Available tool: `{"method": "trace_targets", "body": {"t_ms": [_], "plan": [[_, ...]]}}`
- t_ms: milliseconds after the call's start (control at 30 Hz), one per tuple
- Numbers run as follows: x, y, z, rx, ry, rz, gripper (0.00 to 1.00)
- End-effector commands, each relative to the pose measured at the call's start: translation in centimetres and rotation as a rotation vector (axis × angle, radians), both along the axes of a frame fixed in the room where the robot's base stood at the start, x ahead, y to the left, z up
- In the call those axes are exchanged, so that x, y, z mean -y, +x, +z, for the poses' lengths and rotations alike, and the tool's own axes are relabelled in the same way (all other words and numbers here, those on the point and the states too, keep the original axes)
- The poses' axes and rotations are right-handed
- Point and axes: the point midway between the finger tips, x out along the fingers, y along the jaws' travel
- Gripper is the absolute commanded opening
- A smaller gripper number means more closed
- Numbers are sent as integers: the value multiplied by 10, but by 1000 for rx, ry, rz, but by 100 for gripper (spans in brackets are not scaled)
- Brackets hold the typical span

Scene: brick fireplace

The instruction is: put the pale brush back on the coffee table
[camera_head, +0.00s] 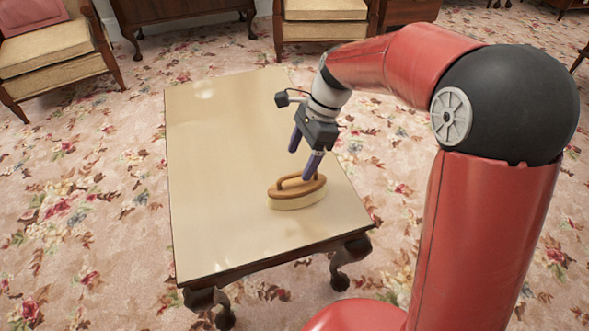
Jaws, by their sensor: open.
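The pale brush (297,196), with a tan wooden back, a looped handle and cream bristles, rests bristles down on the coffee table (215,160). It lies near the table's right front part. My gripper (302,160) is open just above the brush, its two dark purple fingers pointing down and apart. The right finger is close to the brush's handle; I cannot tell whether it touches. Nothing is held between the fingers.
The tabletop is otherwise bare, with free room to the left and back. Cushioned chairs (55,55) and a dark wooden cabinet (180,10) stand behind the table. Floral carpet (90,220) surrounds it.

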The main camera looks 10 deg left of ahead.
Motion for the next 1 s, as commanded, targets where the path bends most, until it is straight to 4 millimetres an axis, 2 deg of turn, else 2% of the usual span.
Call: {"method": "trace_targets", "body": {"t_ms": [100, 233, 567, 667, 767, 867, 1000], "plan": [[7, 7, 23, 3, 1, -1, 76], [11, 12, 39, 2, 0, -1, 76], [16, 14, 49, 4, -1, 2, 76], [27, 10, 57, 46, 3, 29, 76], [54, -1, 74, 150, 6, 104, 76], [94, -22, 93, 300, -7, 225, 76], [151, -61, 109, 507, -67, 427, 76]]}}
